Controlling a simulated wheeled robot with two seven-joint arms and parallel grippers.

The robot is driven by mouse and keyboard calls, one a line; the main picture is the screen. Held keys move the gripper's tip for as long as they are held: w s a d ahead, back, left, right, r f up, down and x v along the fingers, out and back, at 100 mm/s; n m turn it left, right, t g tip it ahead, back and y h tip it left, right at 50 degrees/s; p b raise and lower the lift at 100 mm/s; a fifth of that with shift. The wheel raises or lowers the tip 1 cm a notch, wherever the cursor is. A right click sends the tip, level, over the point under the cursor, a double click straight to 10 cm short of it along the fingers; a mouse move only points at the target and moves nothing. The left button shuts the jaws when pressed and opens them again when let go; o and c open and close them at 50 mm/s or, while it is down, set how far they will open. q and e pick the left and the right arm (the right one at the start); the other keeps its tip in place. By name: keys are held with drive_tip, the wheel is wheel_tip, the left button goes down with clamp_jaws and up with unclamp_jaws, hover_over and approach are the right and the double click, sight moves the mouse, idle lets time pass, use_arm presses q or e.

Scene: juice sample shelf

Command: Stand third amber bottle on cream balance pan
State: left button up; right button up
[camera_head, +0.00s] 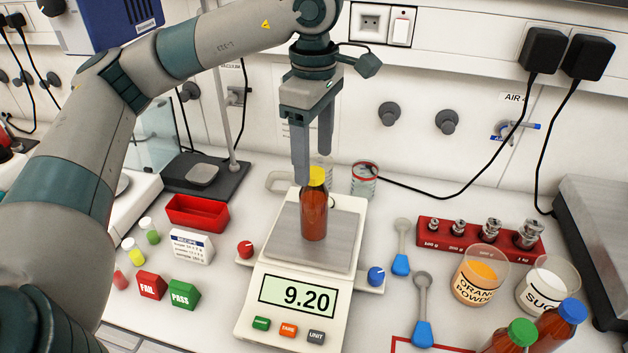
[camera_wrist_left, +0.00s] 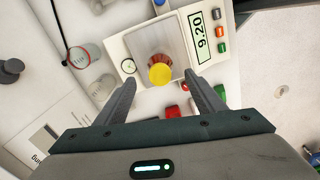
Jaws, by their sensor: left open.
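An amber bottle with a yellow cap (camera_head: 314,215) stands upright on the metal pan (camera_head: 341,243) of the cream balance (camera_head: 253,280), whose display reads 9.20. In the left wrist view its yellow cap (camera_wrist_left: 160,73) shows between and just beyond the fingertips. My left gripper (camera_head: 313,166) is open above the bottle, its fingers pointing down and apart; no grip on the bottle is visible. Two more amber bottles, one green-capped (camera_head: 508,340) and one blue-capped (camera_head: 556,326), stand at the lower right. My right gripper is not in view.
A red weight rack (camera_head: 440,239), orange powder (camera_head: 472,282) and sugar (camera_head: 540,296) beakers stand right of the balance, with blue-handled scoops (camera_head: 422,310) between. A red tray (camera_head: 197,212) and FAIL (camera_head: 150,285) and PASS (camera_head: 184,294) blocks are left.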

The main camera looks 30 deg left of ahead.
use_arm(q)
drive_tip(key=shift+r, duration=1.25)
